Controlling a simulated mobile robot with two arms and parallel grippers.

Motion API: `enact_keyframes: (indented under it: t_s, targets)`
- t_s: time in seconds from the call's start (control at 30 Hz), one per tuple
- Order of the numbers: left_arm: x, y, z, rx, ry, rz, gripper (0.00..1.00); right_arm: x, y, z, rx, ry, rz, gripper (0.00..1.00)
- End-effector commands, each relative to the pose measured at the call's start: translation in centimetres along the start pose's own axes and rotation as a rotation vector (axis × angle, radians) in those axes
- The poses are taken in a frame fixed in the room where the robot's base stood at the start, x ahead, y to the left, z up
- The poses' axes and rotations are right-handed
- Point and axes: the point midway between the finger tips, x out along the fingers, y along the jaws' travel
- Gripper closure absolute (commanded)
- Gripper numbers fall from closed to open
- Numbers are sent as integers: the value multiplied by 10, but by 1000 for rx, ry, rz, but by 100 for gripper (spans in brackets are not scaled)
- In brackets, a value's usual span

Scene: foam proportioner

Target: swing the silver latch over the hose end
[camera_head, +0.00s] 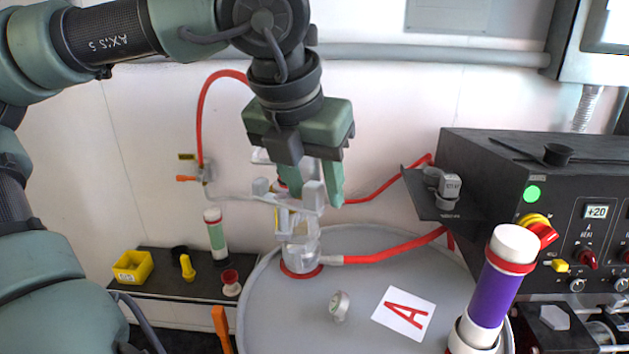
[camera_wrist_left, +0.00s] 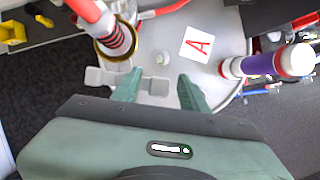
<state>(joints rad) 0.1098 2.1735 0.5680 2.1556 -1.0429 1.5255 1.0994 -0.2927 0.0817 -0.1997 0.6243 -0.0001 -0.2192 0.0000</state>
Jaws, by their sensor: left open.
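The silver latch (camera_head: 313,196) is a pale grey metal piece on top of the silver fitting (camera_head: 299,252) that stands on the drum. In the left wrist view the latch (camera_wrist_left: 98,78) shows as flat grey plates beside the hose end (camera_wrist_left: 118,42), which has a red and dark spring-like body and a brass ring. In the head view the hose end is mostly hidden behind my gripper. My left gripper (camera_head: 314,190) points down with its jaws apart, its fingertips close by the latch. I cannot tell whether they touch it. My right gripper is not in view.
The grey drum lid (camera_head: 385,258) carries a card marked A (camera_head: 404,313) and a small grey knob (camera_head: 339,305). A purple and white cylinder (camera_head: 492,290) stands at right, before the black control box (camera_head: 560,180). A dark shelf (camera_head: 180,288) with small parts is at left.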

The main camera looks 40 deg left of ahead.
Motion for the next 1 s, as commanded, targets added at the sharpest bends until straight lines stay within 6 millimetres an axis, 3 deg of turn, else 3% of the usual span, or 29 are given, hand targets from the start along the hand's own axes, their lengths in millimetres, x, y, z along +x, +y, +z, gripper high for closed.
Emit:
enact_keyframes:
  t_s: [0.17,0.3,0.33,0.67,1.0]
  targets:
    - [0,0,0,0,0,0,56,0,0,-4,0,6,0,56]
    - [0,0,0,0,0,0,95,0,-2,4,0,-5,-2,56]
    - [0,0,0,0,0,0,100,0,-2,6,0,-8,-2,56]
    - [0,0,-1,23,-1,-11,100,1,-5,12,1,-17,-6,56]
    - [-4,1,-11,208,-2,-91,100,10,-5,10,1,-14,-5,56]
